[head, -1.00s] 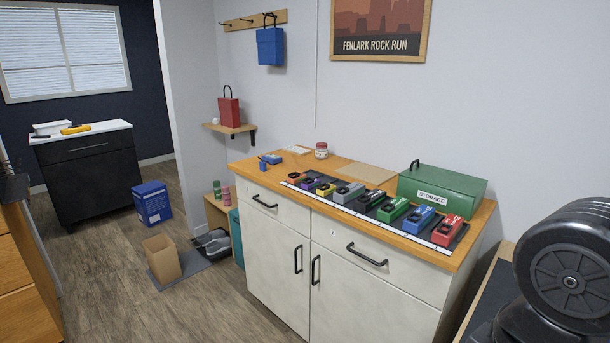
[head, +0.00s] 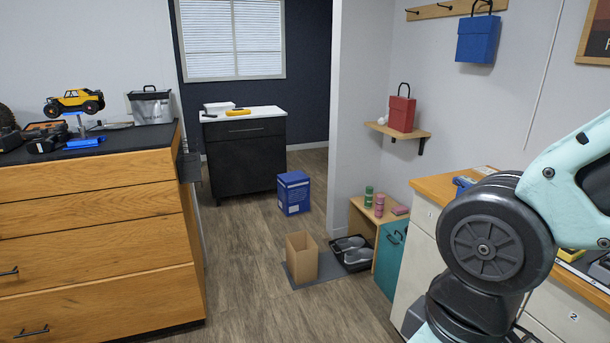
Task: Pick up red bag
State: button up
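The red bag (head: 401,114) stands upright on a small wooden wall shelf (head: 398,131), right of the middle in the head view. Its dark loop handle points up, and a small white object touches or stands close to its left side. My arm fills the right edge of the view, in front of the counter and well apart from the bag. My gripper is outside the frame, so its state does not show.
A blue bag (head: 478,40) hangs from a peg rail above right. A low wooden bench (head: 362,211), a shoe tray (head: 356,262), an open cardboard box (head: 301,257) and a blue box (head: 293,193) stand on the floor below. A wooden drawer unit (head: 95,240) stands left.

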aim_at(402, 112)
jog(key=i+u, duration=0.15)
jog(key=i, duration=1.6)
